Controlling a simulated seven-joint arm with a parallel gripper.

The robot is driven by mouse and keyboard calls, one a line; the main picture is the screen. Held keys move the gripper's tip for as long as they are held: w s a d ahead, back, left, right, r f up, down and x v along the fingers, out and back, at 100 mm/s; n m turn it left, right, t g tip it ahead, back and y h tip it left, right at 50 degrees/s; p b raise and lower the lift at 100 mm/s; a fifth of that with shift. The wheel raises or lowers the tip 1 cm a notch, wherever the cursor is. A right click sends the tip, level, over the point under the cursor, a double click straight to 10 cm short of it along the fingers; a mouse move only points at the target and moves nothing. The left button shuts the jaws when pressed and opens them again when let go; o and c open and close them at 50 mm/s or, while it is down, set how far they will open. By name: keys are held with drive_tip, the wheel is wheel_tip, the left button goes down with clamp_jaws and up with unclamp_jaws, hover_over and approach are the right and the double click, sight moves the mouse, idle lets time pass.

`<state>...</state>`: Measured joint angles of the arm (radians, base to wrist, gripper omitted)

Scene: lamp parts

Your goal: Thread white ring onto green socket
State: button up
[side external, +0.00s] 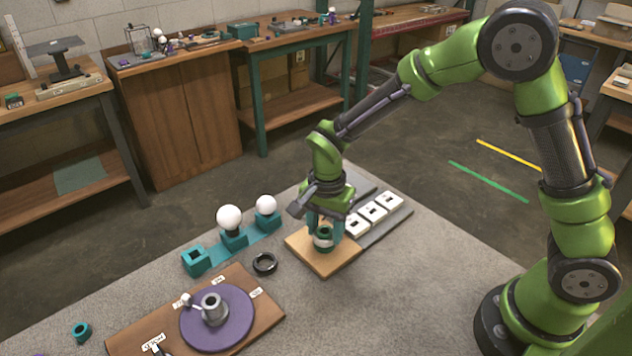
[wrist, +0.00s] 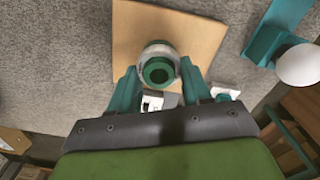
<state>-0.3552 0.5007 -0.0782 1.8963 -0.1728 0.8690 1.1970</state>
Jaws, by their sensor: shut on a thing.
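The green socket (wrist: 158,71) stands on the wooden board, with its dark round opening facing the wrist camera. The white ring (wrist: 149,51) shows around the socket in the wrist view. In the side view the white ring (side external: 323,243) sits low, below the socket's green top (side external: 323,232). My gripper (side external: 324,238) points down over the board, and its teal fingers lie on both sides of the ring, shut on it. The fingers partly hide the ring's sides, and I cannot tell whether it rests fully down.
The wooden board (side external: 300,245) lies on the grey table. White switch-like blocks (side external: 373,211) are on a grey strip to its right. A black ring (side external: 265,264), teal holders with white bulbs (side external: 229,217), and a purple disc (side external: 235,330) are to the left. Table in front is clear.

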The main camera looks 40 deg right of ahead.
drive_tip(key=shift+s+a+f, duration=0.1)
drive_tip(key=shift+f, duration=0.15)
drive_tip(key=m, duration=0.6)
drive_tip(key=shift+s+m, duration=0.1)
drive_tip(key=shift+m, duration=0.2)
drive_tip(key=m, duration=0.7)
drive_tip(key=shift+s+a+f, duration=0.1)
drive_tip(key=m, duration=0.7)
drive_tip(key=shift+s+a, duration=0.1)
